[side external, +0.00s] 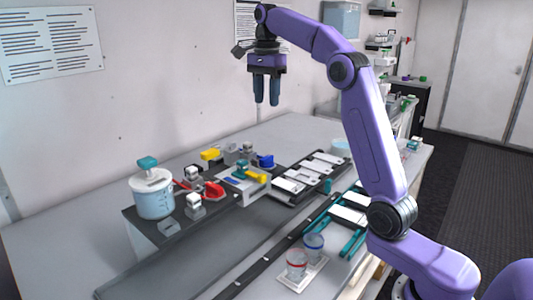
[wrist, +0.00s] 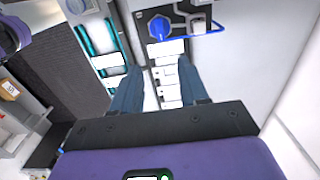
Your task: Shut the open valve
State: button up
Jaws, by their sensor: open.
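A manifold on the bench carries several valves with coloured handles. In the side view there is a red handle (side external: 213,189), a yellow handle (side external: 210,154), a second yellow handle (side external: 255,177) and a blue handle (side external: 265,160). The wrist view shows a blue knob (wrist: 159,27) at the top, beyond my fingertips. I cannot tell from these frames which valve stands open. My gripper (side external: 266,103) is open and empty, pointing down high above the bench, apart from all valves. Its two fingers also show in the wrist view (wrist: 159,63).
A clear tank (side external: 154,198) with a teal-topped lid stands at the manifold's left end. A black rack with white blocks (side external: 310,170) lies to the right. Two small cups (side external: 305,257) stand near the front. The wall is close behind the bench; the air around my gripper is free.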

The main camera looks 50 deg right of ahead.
aim_at(267, 157)
notch_tip(267, 157, down, 17)
jog(key=shift+f, duration=0.1)
dwell(0.8)
grip_shut()
